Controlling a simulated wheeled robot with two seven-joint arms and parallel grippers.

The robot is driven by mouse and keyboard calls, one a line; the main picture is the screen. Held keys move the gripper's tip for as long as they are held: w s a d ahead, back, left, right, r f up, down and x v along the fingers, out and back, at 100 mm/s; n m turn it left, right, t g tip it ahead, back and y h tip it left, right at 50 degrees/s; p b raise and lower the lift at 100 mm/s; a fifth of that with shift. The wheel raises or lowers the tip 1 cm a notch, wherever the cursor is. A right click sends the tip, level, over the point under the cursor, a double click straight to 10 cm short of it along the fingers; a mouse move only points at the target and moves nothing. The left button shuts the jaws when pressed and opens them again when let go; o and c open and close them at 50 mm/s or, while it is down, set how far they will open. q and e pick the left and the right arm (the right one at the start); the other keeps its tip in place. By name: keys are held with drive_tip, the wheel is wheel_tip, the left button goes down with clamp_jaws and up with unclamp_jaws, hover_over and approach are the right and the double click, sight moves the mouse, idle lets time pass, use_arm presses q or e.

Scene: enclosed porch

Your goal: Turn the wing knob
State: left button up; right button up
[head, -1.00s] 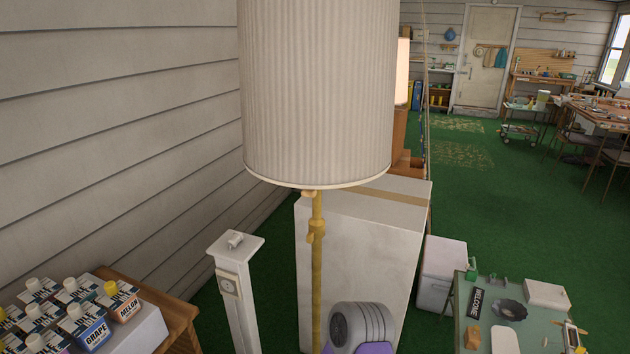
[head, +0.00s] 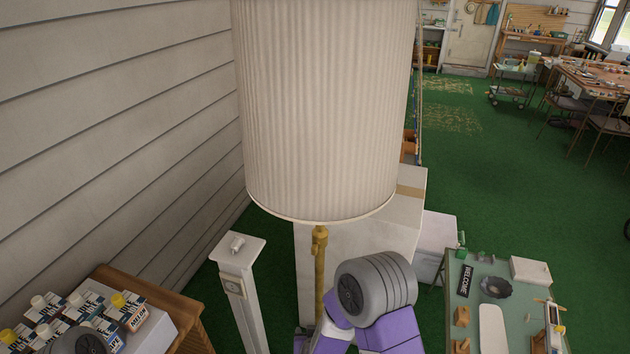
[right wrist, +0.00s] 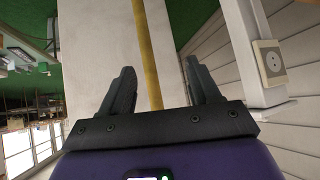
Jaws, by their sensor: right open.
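The floor lamp (head: 325,110) has a large ribbed white shade and a brass pole (head: 319,285). A small brass fitting (head: 320,238) juts from the pole just under the shade; it looks like the wing knob, but its wings are too small to make out. In the right wrist view my right gripper (right wrist: 160,72) is open and empty. The pole (right wrist: 148,50) runs upright between its fingers in the picture, beyond them; contact cannot be told. The knob is not clear in that view. In the head view my right arm hides its own gripper. My left gripper is out of view.
A white post (head: 236,290) with a plate stands left of the lamp. A white box (head: 405,205) is behind it. A green table (head: 480,310) with several items stands at right. Green floor lies beyond.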

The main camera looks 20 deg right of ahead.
drive_tip(key=w+r+m+t+h+p, duration=0.2)
drive_tip(key=r+t+h+p, duration=0.3)
drive_tip(key=r, duration=1.3)
drive_tip(key=w+r+m+t+h+p, duration=0.1)
drive_tip(key=r+h+p, duration=0.35)
drive_tip(key=r, duration=1.45)
drive_tip(key=shift+y, duration=0.55)
drive_tip(key=p+x, duration=0.1)
drive_tip(key=x, duration=0.2)
drive_tip(key=p+x, duration=0.1)
drive_tip(key=x, duration=0.3)
drive_tip(key=shift+w+a+f, duration=0.15)
drive_tip(key=shift+w+a, duration=0.05)
drive_tip(key=shift+a, duration=0.1)
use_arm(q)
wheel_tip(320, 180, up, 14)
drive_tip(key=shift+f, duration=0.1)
use_arm(e)
drive_tip(key=c, duration=1)
drive_tip(key=shift+o, duration=0.2)
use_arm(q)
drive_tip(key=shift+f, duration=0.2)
